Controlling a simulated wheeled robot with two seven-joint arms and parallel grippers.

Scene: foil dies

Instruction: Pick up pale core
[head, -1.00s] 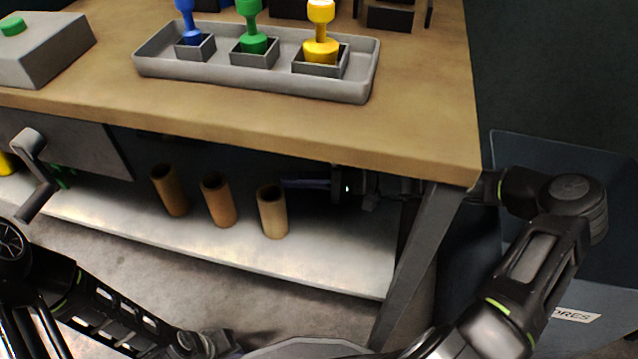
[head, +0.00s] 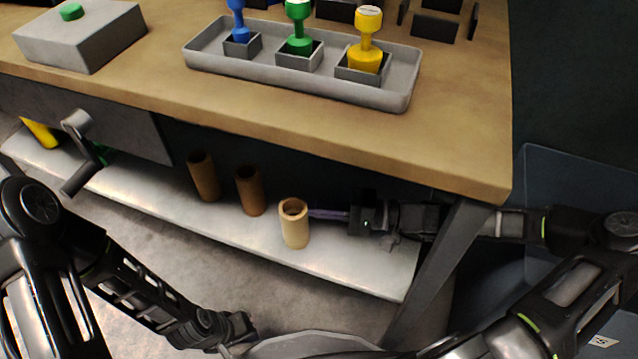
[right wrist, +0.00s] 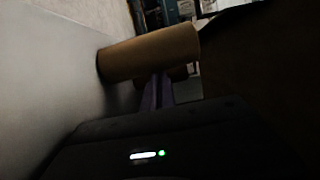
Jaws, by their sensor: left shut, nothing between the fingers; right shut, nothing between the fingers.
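The pale core (head: 294,228) is the lightest and rightmost of three cardboard tubes, upright on the low shelf under the table. My right gripper (head: 318,214) reaches under the tabletop from the right, its purple fingers shut and empty. The fingertips are at the core's right side, near its upper part; I cannot tell whether they touch. In the right wrist view the fingers (right wrist: 158,90) point at a tube (right wrist: 150,54) lying across the picture. My left gripper (head: 240,328) is low at the front, away from the shelf, small and dark, shut.
Two browner cores, one in the middle (head: 250,190) and one at left (head: 203,176), stand beside the pale one. The tabletop (head: 440,150) hangs over the shelf (head: 350,262). A table leg (head: 437,265) stands right of the shelf. A crank (head: 78,150) juts out at left.

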